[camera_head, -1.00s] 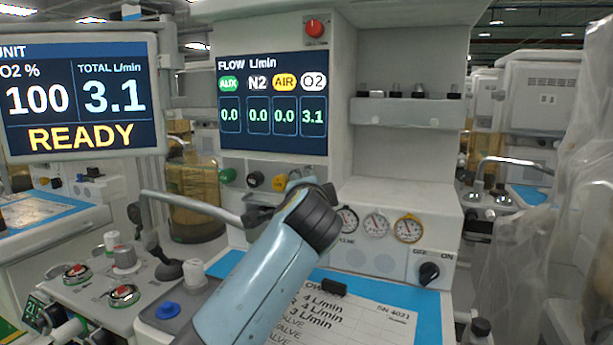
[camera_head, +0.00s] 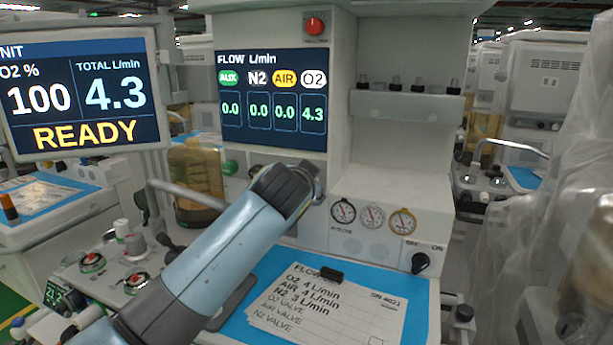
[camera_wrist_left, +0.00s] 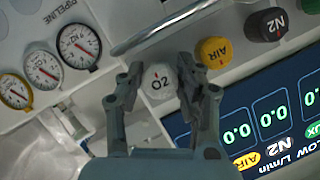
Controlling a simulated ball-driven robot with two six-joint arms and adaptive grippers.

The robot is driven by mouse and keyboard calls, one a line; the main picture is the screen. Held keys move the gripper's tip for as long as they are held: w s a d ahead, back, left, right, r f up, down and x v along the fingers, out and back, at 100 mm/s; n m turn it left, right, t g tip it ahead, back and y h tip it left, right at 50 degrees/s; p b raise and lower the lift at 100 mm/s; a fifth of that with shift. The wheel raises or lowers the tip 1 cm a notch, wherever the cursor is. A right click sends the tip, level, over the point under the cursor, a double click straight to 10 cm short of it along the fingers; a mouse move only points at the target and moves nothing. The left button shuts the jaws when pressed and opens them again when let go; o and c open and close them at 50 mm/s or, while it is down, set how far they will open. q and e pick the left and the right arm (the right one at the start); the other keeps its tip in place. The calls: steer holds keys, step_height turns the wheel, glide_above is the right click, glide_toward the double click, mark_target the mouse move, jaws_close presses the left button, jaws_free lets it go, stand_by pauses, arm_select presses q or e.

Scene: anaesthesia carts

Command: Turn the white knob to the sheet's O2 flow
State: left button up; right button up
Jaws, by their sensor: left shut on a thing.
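The white O2 knob (camera_wrist_left: 159,83) sits between the two fingers of my left gripper (camera_wrist_left: 160,68) in the left wrist view, and the fingers are closed on its sides. In the head view my left arm's wrist hides the knob and the fingers. The flow display (camera_head: 272,100) reads O2 4.3, with AUX, N2 and AIR at 0.0. The flow sheet (camera_head: 340,310) lies on the blue mat below and reads O2 4 L/min, AIR 4 L/min and N2 3 L/min. My right gripper is not in view.
The yellow AIR knob (camera_wrist_left: 215,52) and black N2 knob (camera_wrist_left: 268,24) stand in line beside the white one. A metal bar (camera_wrist_left: 165,25) runs along the knobs. Round gauges (camera_head: 372,217) are to the right. The left monitor (camera_head: 82,98) shows total 4.3 and READY.

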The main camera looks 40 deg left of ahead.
arm_select(q)
steer(key=shift+f, duration=0.2)
stand_by(0.4)
steer(key=o, duration=0.9)
steer(key=shift+s+r, duration=0.1)
steer(key=shift+r, duration=0.05)
steer(key=v, duration=1.2)
steer(key=shift+a, duration=0.1)
